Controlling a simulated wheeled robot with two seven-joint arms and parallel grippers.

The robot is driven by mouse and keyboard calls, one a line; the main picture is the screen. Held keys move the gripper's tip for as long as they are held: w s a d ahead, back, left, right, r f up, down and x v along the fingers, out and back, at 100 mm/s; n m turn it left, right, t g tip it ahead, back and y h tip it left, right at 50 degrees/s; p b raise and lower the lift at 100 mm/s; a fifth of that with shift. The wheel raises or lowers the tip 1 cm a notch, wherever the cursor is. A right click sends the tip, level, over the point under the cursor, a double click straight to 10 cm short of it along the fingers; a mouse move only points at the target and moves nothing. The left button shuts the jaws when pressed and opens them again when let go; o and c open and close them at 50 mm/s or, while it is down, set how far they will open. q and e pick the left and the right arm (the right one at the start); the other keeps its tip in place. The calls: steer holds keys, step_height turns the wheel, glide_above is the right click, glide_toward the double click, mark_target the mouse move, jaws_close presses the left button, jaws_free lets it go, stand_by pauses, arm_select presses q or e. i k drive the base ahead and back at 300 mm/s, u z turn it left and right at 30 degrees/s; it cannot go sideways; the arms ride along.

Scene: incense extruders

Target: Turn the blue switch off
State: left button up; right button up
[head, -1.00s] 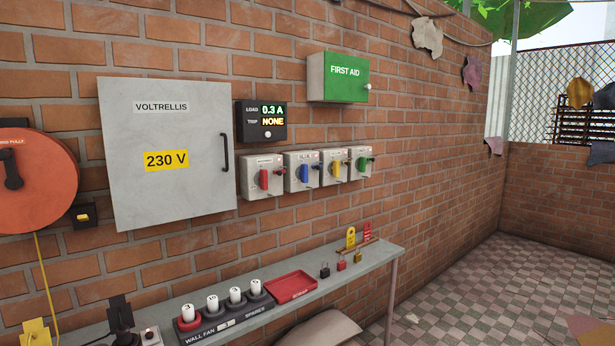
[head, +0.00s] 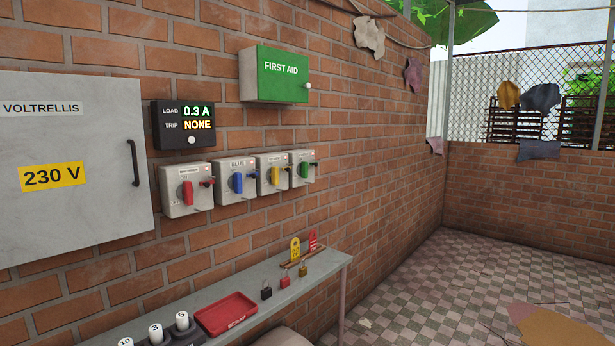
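The blue switch (head: 237,182) is a blue rotary handle on a grey box labelled BLUE, on the brick wall. Its handle looks upright. It stands second from the left in a row of switch boxes, between the red switch (head: 187,192) and the yellow switch (head: 274,175), with the green switch (head: 304,170) at the right end. A small lever sticks out at the right side of each box. Neither of my grippers shows in the head view.
A load display (head: 184,125) reads 0.3 A, trip NONE. A grey 230 V cabinet (head: 70,220) is at left, a green first aid box (head: 275,75) above. Below, a shelf (head: 325,265) holds a red tray (head: 226,314), padlocks and tags.

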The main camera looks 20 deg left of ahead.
mark_target(237, 183)
steer(key=z, duration=0.75)
steer(key=i, duration=2.4)
steer(key=u, duration=1.25)
steer(key=i, duration=0.85)
steer(key=u, duration=1)
